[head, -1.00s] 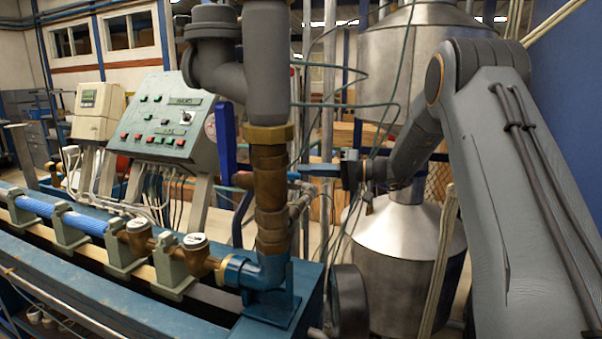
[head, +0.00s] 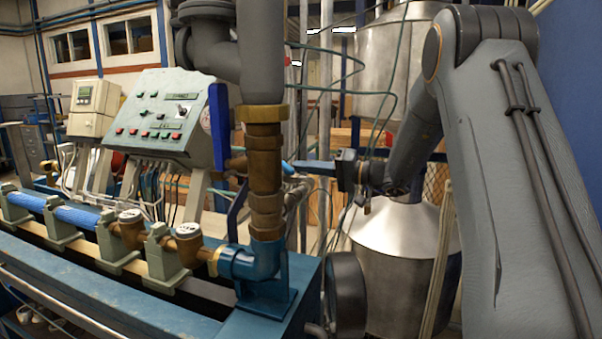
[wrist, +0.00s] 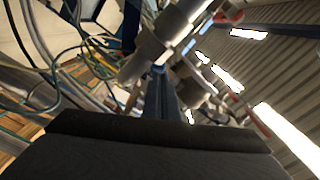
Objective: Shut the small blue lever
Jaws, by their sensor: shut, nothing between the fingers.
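The blue lever (head: 218,125) stands upright in the head view, just left of the thick vertical pipe and in front of the control panel's right edge. A brass fitting (head: 237,165) is at its lower end. My gripper (head: 297,166) is right of the pipe, its narrow blue fingers shut and empty and pointing left towards the pipe. The pipe lies between the fingers and the lever in this view; I cannot tell the gap in depth. In the wrist view the shut fingers (wrist: 159,80) point at a grey pipe fitting. I cannot make out the lever there.
The vertical pipe (head: 265,150) rises from a blue elbow on the bench (head: 130,303). The control panel (head: 165,115) and a meter box (head: 95,105) stand behind on the left. A steel tank (head: 400,255) is behind my arm. Thin green cables hang near my gripper.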

